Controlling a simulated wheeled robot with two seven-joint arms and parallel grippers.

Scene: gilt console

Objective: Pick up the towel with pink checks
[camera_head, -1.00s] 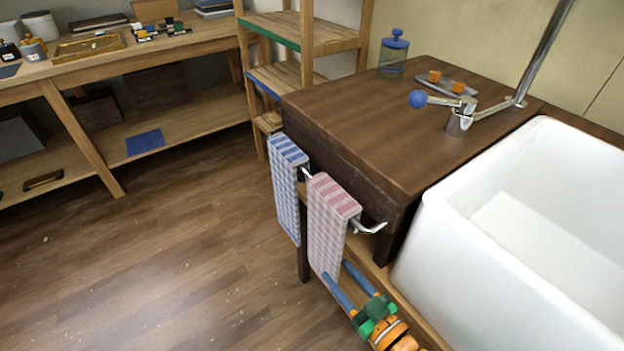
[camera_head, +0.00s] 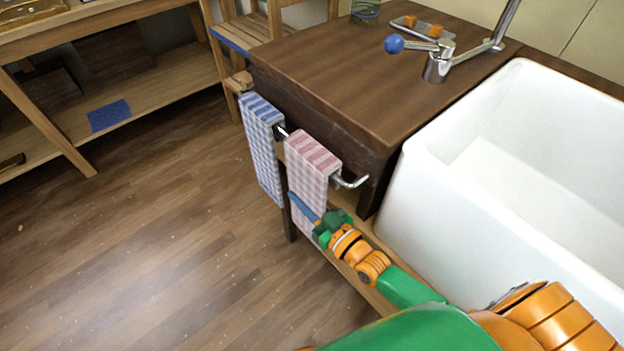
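The towel with pink checks (camera_head: 308,187) hangs folded over a metal rail (camera_head: 350,182) on the side of the dark wooden counter. My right gripper (camera_head: 314,203) reaches up to its lower part from below right. One blue finger lies across the towel's near face. The other finger is hidden, apparently behind the towel. The finger stands off to the side of the gripper body, as when it was open, and the towel hangs straight. I cannot tell whether the finger touches the cloth. My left gripper is out of view.
A blue-checked towel (camera_head: 263,150) hangs on the same rail, just left. The counter (camera_head: 345,70) is above, with a tap (camera_head: 437,65). A white sink (camera_head: 480,170) stands at the right. A wooden shelf edge (camera_head: 345,268) runs below. The floor at left is clear.

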